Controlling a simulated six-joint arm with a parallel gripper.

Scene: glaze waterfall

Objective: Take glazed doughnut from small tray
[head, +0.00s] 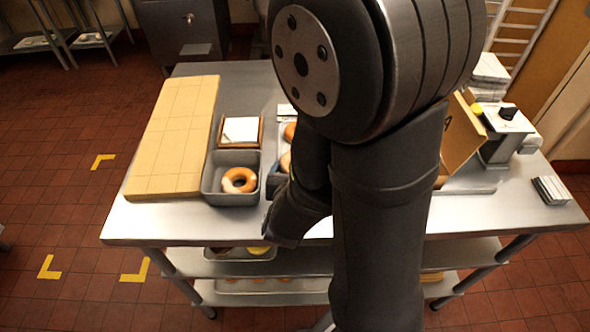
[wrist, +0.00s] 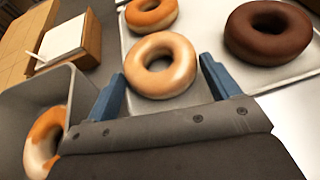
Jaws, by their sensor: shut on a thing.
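My gripper (wrist: 161,70) has its two blue fingers on either side of a shiny, pale golden glazed doughnut (wrist: 164,88) and is shut on it. This doughnut is at or just above the light grey small tray (wrist: 200,30); I cannot tell whether it still touches it. An orange-brown doughnut (wrist: 152,14) and a dark chocolate doughnut (wrist: 238,40) lie on the same tray.
Left of the tray, a grey bin (head: 212,194) holds a partly glazed doughnut (head: 229,185); it also shows in the wrist view (wrist: 36,163). Behind it is a wooden holder with white paper (head: 241,130). A large tan board (head: 175,135) lies further left. A machine (head: 507,130) stands at right.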

